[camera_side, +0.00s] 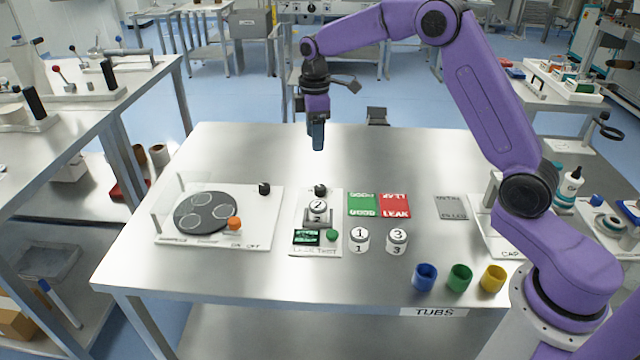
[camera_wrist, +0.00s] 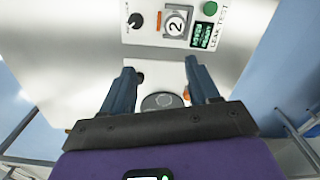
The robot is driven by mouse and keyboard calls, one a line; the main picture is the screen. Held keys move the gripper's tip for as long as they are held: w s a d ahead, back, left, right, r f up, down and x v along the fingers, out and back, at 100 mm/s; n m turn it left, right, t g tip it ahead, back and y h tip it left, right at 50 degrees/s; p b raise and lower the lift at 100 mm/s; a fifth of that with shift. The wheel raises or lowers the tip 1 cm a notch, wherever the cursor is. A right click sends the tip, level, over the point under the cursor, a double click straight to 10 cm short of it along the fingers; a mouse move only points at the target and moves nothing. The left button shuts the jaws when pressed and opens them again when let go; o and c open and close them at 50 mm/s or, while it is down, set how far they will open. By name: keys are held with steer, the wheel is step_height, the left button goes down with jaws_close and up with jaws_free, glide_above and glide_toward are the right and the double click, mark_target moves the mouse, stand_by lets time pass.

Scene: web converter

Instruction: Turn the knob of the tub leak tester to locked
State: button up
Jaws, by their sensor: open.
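The leak tester (camera_side: 297,249) is a white plate in the middle of the table. Its black knob (camera_side: 320,190) is at the back end of the plate; it also shows at the top of the wrist view (camera_wrist: 135,20). A white tub marked 2 (camera_side: 317,207) sits in the tester's holder, in front of the knob. A lit green display (camera_side: 307,237) and a green button (camera_side: 332,235) are at the front. My gripper (camera_side: 318,140) is open and empty, pointing down above the table behind the tester, apart from the knob. I cannot read the knob's setting.
A plate with a dark turntable (camera_side: 205,212), an orange knob (camera_side: 234,223) and a black knob is at left. Tubs 1 (camera_side: 359,240) and 3 (camera_side: 397,241) stand right of the tester. Green and red pads (camera_side: 379,205) lie behind them. Blue, green and yellow cups (camera_side: 459,278) stand at front right.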

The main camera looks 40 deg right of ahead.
glide_toward(320, 187)
step_height(320, 187, down, 9)
steer(key=shift+r, duration=0.15)
stand_by(0.6)
steer(key=c, duration=1)
steer(key=shift+c, duration=0.2)
